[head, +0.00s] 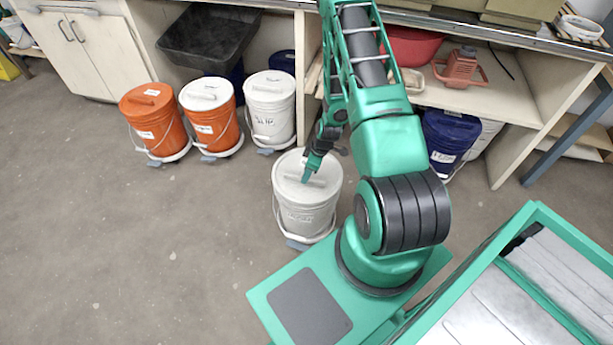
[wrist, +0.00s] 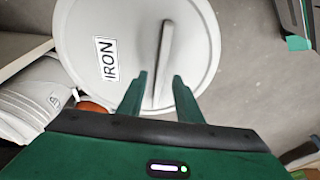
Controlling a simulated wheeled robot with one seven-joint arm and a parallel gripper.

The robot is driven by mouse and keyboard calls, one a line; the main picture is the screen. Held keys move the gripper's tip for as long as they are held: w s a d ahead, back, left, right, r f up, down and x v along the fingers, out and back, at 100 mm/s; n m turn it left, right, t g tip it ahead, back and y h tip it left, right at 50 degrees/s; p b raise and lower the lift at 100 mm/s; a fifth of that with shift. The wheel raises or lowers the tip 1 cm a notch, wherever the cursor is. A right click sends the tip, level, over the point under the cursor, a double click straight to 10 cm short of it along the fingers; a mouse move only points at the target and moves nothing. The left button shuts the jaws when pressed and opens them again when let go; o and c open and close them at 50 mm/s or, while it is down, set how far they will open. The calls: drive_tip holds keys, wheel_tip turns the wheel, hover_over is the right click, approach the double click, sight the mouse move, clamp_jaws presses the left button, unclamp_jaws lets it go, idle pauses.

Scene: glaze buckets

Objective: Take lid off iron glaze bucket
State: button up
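The iron glaze bucket (head: 305,215) is a light grey bucket with a wire handle, standing on the floor just in front of my base. Its lid (head: 290,187) is on it. In the wrist view the grey round lid (wrist: 85,48) has a label (wrist: 107,60) reading IRON and a raised bar handle (wrist: 165,55). My gripper (head: 308,178) is over the lid. In the wrist view its two green fingers (wrist: 157,82) are apart, one on each side of the near end of the bar handle. A gap shows on both sides of the bar. Whether the fingertips touch the lid is unclear.
Two orange buckets (head: 157,125) (head: 209,120) and a white bucket (head: 269,112) stand at the back left. A dark blue bucket (head: 448,140) stands at the right under the bench (head: 535,85). A black tub (head: 208,38) is behind. The floor at left is clear.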

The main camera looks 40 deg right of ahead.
drive_tip(key=shift+x, duration=1.1)
clamp_jaws()
